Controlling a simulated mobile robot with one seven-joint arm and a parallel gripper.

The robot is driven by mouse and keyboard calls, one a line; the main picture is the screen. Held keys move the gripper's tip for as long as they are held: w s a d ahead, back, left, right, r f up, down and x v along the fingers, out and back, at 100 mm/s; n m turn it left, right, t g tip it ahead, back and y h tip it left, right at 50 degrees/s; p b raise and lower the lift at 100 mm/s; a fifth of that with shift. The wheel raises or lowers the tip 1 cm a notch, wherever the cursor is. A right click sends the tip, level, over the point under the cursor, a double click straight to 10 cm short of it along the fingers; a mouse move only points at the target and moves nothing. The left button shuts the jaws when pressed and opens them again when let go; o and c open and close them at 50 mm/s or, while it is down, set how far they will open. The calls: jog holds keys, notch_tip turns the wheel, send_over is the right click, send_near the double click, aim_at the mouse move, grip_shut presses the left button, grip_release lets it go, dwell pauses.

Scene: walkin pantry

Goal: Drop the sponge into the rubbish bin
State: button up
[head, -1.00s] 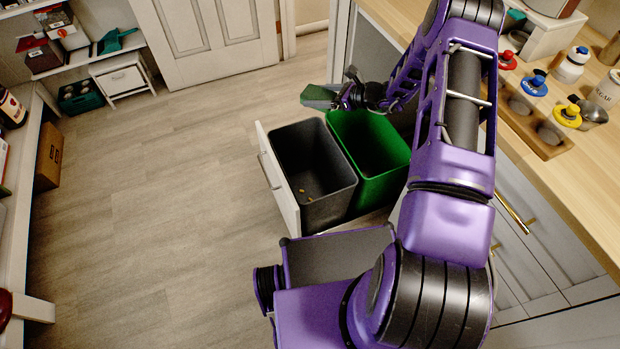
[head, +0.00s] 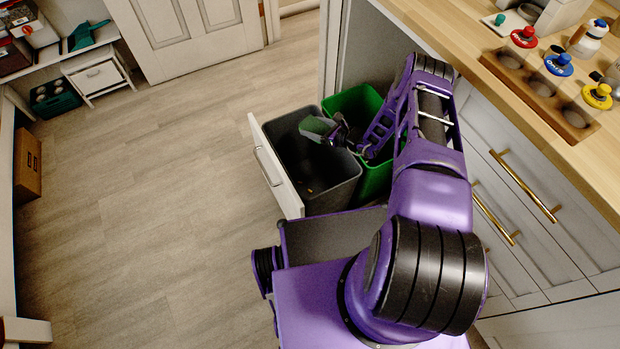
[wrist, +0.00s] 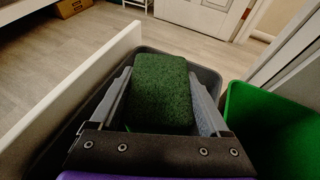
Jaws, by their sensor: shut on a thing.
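The sponge (wrist: 162,88) is a dark green block between the two fingers of my gripper (wrist: 165,100) in the wrist view. In the head view my gripper (head: 328,130) is shut on the sponge (head: 314,125), over the opening of the dark grey bin (head: 330,195). A green bin (head: 370,185) stands right beside the grey one. Both bins sit in a pulled-out drawer with a white front (head: 275,170). In the wrist view the grey bin (wrist: 208,77) lies around and below the sponge, and the green bin (wrist: 265,125) is at the right.
A wooden counter (head: 450,40) with cabinets below runs along the right, close to my arm. Open floor (head: 150,190) lies left of the drawer. A cardboard box (head: 27,165) is at the far left.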

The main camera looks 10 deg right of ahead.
notch_tip(320, 180, down, 4)
jog(key=shift+r+b, duration=0.1)
jog(key=shift+b, duration=0.95)
jog(key=o, duration=1.1)
jog(key=shift+o, duration=0.2)
jog(key=p+v, duration=0.2)
jog(key=v, duration=1.5)
jog(key=shift+d+p, duration=0.15)
jog(key=shift+p, duration=0.15)
jog(key=shift+s, duration=0.15)
